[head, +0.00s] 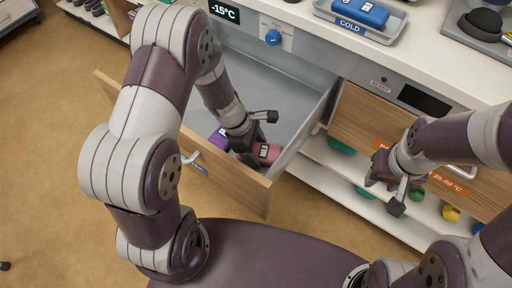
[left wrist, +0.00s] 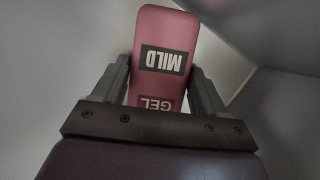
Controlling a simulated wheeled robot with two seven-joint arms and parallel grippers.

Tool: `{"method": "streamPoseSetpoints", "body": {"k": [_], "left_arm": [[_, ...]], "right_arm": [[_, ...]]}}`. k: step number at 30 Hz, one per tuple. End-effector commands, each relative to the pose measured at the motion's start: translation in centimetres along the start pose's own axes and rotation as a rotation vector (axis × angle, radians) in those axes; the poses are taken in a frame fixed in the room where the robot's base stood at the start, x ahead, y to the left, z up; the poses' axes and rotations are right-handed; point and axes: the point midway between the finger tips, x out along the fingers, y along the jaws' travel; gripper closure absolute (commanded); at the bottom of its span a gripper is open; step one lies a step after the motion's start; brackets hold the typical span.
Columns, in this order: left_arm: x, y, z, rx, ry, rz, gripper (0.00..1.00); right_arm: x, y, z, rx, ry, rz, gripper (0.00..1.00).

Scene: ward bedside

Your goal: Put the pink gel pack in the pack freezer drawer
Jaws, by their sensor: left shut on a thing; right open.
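The pink gel pack (head: 268,152) is inside the open freezer drawer (head: 285,85), near its front right part. My left gripper (head: 258,143) reaches down into the drawer and is shut on the pack. In the left wrist view the pink pack (left wrist: 165,75) stands out between the two fingers (left wrist: 160,95), its label reading "MILD" and "GEL". I cannot tell whether the pack touches the drawer floor. A purple pack (head: 219,138) lies in the drawer to the left of the gripper. My right gripper (head: 390,192) is open and empty, in front of the right-hand drawer.
The counter holds a tray (head: 385,33) with a blue pack (head: 360,12) marked "COLD". A display reading -15°C (head: 224,11) and a blue knob (head: 273,37) sit above the open drawer. A closed wooden drawer (head: 362,117) and a shelf with colored items (head: 340,146) are at right.

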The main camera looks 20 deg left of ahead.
Motion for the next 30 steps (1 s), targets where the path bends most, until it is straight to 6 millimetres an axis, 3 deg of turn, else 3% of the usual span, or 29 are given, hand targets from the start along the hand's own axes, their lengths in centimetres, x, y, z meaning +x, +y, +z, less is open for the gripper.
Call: {"method": "streamPoseSetpoints", "body": {"k": [1, 3, 14, 17, 24, 30], "left_arm": [[0.2, 0.0, -0.1, 0.000, 0.000, 0.000, 0.25], [0.1, 0.0, -0.1, 0.000, 0.000, 0.000, 0.02], [0.1, 0.0, 0.0, 0.000, 0.000, 0.000, 0.02], [-0.8, 0.0, 0.2, 0.000, 0.000, 0.001, 0.02], [-7.2, 0.1, 0.3, -0.001, 0.000, 0.003, 0.02], [-11.2, 0.0, 0.2, -0.001, 0.000, 0.001, 0.02]], "right_arm": [[0.2, 0.0, 0.0, 0.000, 0.000, 0.000, 0.57], [0.1, 0.0, 0.0, 0.000, 0.000, 0.000, 0.57], [0.1, 0.0, 0.0, 0.000, 0.000, 0.000, 0.57], [-0.6, 0.0, -0.1, 0.000, 0.000, 0.000, 0.57], [-3.7, 0.0, -0.4, 0.000, 0.000, 0.000, 0.57], [-5.1, 0.0, -0.6, 0.000, 0.000, 0.000, 0.57]]}}
